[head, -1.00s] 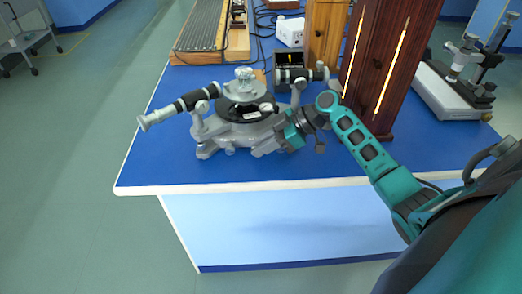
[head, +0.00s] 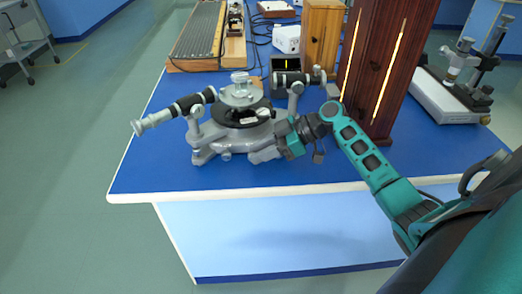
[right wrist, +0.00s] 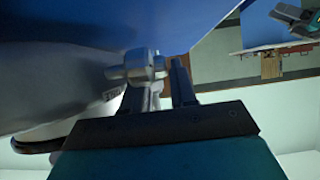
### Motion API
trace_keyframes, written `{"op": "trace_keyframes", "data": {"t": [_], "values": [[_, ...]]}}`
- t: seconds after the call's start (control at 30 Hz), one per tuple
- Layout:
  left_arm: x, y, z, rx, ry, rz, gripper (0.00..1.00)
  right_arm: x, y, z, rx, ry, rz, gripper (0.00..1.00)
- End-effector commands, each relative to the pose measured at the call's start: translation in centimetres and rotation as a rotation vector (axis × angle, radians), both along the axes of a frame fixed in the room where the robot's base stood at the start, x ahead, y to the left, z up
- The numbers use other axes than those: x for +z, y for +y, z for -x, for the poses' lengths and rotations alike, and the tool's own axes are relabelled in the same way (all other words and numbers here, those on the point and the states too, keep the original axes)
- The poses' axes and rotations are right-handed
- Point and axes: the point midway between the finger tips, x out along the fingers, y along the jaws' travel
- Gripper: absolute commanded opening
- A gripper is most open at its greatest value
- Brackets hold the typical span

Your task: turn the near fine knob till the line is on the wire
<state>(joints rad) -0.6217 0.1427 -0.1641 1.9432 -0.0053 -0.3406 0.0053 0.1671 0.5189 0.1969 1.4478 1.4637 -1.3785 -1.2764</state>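The grey spectrometer (head: 215,142) stands on the blue bench, with its black-and-silver telescope (head: 172,112) pointing left and a round glass-topped table (head: 240,93) in its middle. My right gripper (head: 262,153) is low at the right side of the spectrometer's base, its tips against or just beside the base. In the right wrist view, a grey lobed part (right wrist: 138,65), perhaps a knob, lies at the fingertips. I cannot tell whether the fingers are closed on it. The near fine knob is not clear in the head view. My left gripper is out of view.
A small dark screen (head: 286,72) with a yellow mark stands behind the spectrometer; its line and wire are too small to read. A tall wooden case (head: 378,70) with bright slits stands close behind my right arm. The bench's front left is clear.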

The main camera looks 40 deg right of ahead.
Motion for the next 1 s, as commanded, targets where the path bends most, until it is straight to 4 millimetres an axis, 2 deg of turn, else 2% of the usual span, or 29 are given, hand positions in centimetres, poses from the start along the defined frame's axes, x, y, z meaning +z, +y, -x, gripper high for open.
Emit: {"op": "trace_keyframes", "data": {"t": [0.27, 0.37, 0.7, 1.0], "values": [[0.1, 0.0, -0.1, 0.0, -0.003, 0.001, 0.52, 0.3, -0.5, 0.3, 0.0, 0.001, 0.002, 0.27], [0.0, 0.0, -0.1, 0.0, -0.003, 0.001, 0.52, 0.9, -1.5, 0.9, -0.001, 0.0, 0.004, 0.27], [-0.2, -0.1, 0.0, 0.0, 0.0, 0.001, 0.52, 4.5, -6.9, 4.2, -0.002, 0.002, 0.003, 0.27], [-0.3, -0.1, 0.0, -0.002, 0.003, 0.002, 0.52, 6.3, -9.4, 5.8, -0.001, 0.0, 0.001, 0.27]]}}
